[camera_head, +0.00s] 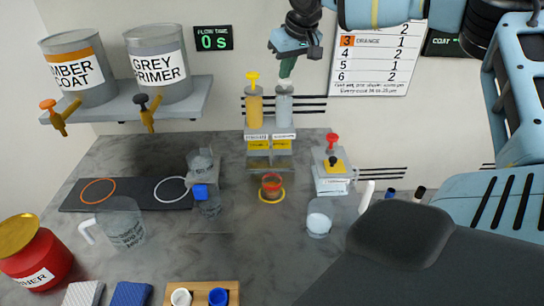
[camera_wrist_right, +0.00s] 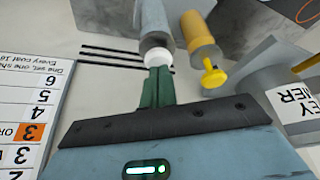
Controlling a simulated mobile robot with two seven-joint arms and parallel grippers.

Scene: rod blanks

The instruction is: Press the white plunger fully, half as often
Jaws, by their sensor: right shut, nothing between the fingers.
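The white plunger (camera_head: 284,83) tops a grey-white bottle (camera_head: 284,108) on the back dispenser stand. My right gripper (camera_head: 287,68) is directly above it, pointing down, its green fingers shut and empty. In the right wrist view the fingertips (camera_wrist_right: 158,75) meet the white plunger (camera_wrist_right: 158,57) or nearly so; I cannot tell if they touch. There little stem shows between plunger and bottle. The yellow plunger (camera_head: 252,77) stands raised on the yellow bottle (camera_head: 254,108) to the left. A cup with reddish-brown content (camera_head: 271,187) stands below the stand on a yellow ring. My left gripper is not in view.
A small stand with red and black knobs (camera_head: 332,165) is right of the bottles. A clear cup with white content (camera_head: 319,220) stands in front of it. Paint tanks (camera_head: 160,70) sit on a left shelf. The wall chart (camera_head: 372,55) highlights row 3, orange. The flow timer (camera_head: 213,38) reads 0 s.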

